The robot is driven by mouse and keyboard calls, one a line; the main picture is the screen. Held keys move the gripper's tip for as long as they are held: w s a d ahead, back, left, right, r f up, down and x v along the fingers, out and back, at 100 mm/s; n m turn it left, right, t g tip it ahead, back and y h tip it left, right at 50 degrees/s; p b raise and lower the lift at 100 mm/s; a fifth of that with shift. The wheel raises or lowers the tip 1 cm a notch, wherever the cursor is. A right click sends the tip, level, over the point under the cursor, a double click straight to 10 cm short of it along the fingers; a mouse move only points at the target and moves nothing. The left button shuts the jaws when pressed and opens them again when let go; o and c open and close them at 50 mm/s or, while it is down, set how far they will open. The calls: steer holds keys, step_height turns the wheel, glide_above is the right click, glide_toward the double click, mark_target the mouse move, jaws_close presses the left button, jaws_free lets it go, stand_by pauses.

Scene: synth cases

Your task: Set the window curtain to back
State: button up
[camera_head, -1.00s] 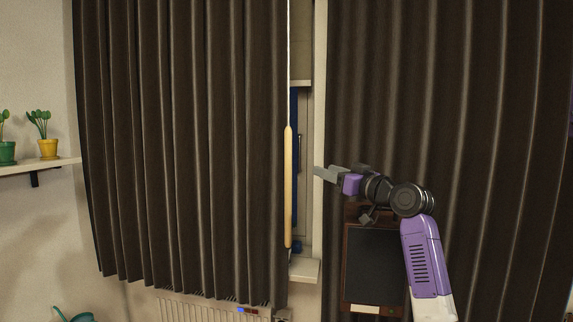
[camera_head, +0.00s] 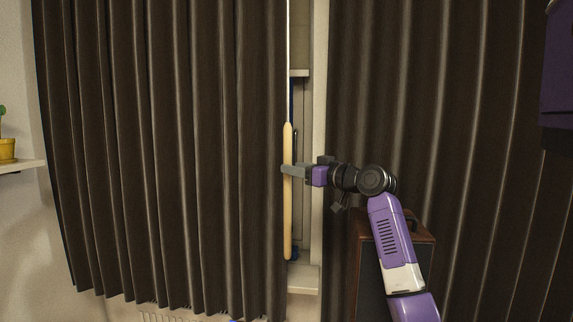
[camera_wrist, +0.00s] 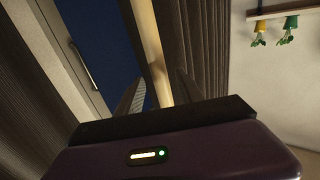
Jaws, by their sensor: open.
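The dark brown window curtain hangs in two panels, a left panel (camera_head: 165,150) and a right panel (camera_head: 440,110), with a narrow gap between them. A pale wooden wand (camera_head: 287,225) hangs upright at the inner edge of the left panel. My gripper (camera_head: 289,170) is open at about the wand's mid-height and overlaps it in the head view. In the wrist view the wand (camera_wrist: 153,60) runs between the two spread fingers (camera_wrist: 160,92). I cannot tell whether either finger touches it. The wand's lower part is hidden behind the gripper body in the wrist view.
The window frame and sill (camera_head: 303,278) show in the gap. A dark brown case (camera_head: 365,260) stands behind my arm, before the right panel. A shelf (camera_head: 20,166) with a yellow plant pot (camera_head: 7,150) is on the left wall. A radiator (camera_head: 160,317) shows below the left panel.

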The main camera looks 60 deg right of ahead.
steer(key=shift+p+x, duration=0.4)
steer(key=shift+x, duration=1.45)
jaws_close()
